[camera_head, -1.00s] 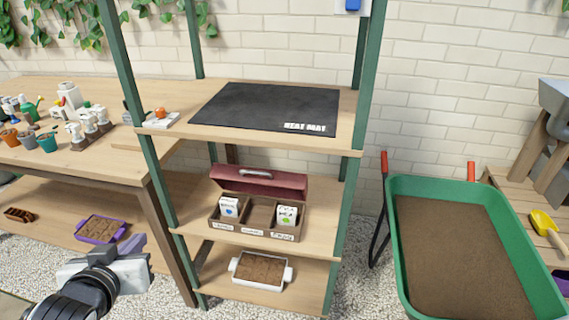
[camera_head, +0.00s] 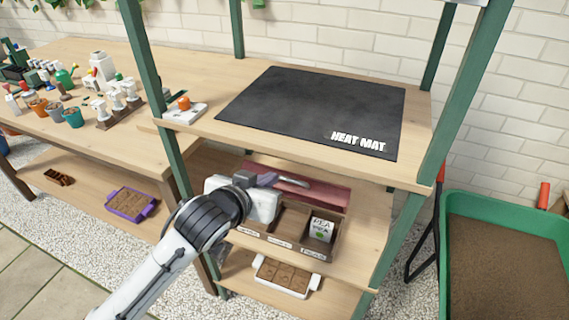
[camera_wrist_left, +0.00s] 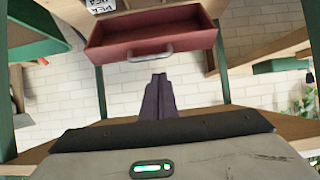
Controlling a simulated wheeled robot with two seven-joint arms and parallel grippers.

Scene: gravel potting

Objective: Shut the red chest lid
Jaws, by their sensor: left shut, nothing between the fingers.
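The red chest lid (camera_head: 325,193) stands open, tipped up behind the brown chest (camera_head: 285,238) on the middle shelf. Its metal handle (camera_head: 292,182) is on the upper part. A white PEA packet (camera_head: 320,230) sits in the chest's right compartment; my gripper hides the left part. My left gripper (camera_head: 264,180) is shut and empty, in front of the lid's left half, close to the handle. In the left wrist view, the lid (camera_wrist_left: 120,48) and handle (camera_wrist_left: 150,55) lie just past my fingertips (camera_wrist_left: 159,78); I cannot tell whether they touch. My right gripper is not in view.
The upper shelf with the black heat mat (camera_head: 315,105) hangs over the chest. Green rack posts (camera_head: 160,90) stand at both sides. A white tray (camera_head: 285,275) sits on the shelf below. A green wheelbarrow (camera_head: 480,205) stands at the right.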

